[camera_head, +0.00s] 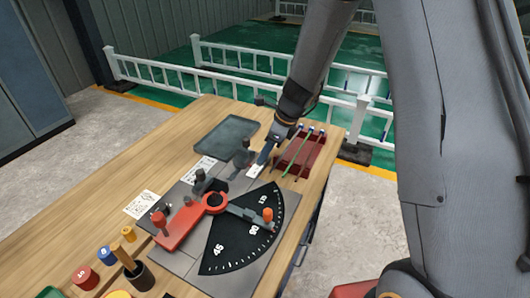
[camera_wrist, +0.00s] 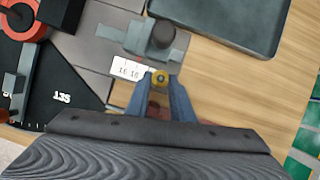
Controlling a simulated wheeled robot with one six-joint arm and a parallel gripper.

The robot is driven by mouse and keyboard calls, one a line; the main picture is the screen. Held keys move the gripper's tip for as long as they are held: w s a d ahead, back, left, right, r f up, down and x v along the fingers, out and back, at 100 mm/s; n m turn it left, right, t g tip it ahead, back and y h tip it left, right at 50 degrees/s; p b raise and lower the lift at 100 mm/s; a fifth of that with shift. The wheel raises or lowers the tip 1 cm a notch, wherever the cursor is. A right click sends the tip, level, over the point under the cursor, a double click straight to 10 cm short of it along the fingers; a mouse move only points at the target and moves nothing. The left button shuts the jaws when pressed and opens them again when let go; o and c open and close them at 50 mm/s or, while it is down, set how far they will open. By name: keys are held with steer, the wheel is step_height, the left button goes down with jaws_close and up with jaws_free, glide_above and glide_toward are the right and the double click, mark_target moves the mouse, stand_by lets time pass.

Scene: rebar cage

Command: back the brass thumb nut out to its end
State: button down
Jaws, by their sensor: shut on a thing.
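The brass thumb nut (camera_wrist: 160,77) shows in the wrist view as a small round brass piece between my fingertips. My gripper (camera_wrist: 160,80) is shut on it, one blue-grey finger on each side. Beside it lies a white scale label (camera_wrist: 130,71) with printed numbers. Just beyond the nut is a grey block with a dark round knob (camera_wrist: 163,34). In the head view my gripper (camera_head: 264,156) reaches down beside this dark-knobbed block (camera_head: 243,158), and the nut itself is hidden there. How far the nut sits along its thread cannot be told.
A grey tray (camera_head: 226,136) lies behind the gripper on the wooden table, and a red rack (camera_head: 300,153) with several rods stands to its right. In front are a black angle dial (camera_head: 236,240) and a red lever (camera_head: 180,227). Cups and colored knobs stand front left.

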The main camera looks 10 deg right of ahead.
steer(key=n, duration=0.1)
steer(key=n+g, duration=0.1)
steer(key=n, duration=0.2)
steer(key=shift+w+g+y, duration=0.25)
steer(key=shift+g+y, duration=0.05)
steer(key=shift+w+n+g, duration=0.15)
steer(key=shift+n+g, duration=0.55)
steer(key=shift+n, duration=1.2)
steer(key=c, duration=1.5)
jaws_free()
steer(key=shift+c, duration=0.2)
steer(key=shift+r, duration=0.1)
steer(key=b+v, duration=0.2)
steer(key=v, duration=0.5)
steer(key=shift+r, duration=0.3)
steer(key=shift+w+d, duration=0.1)
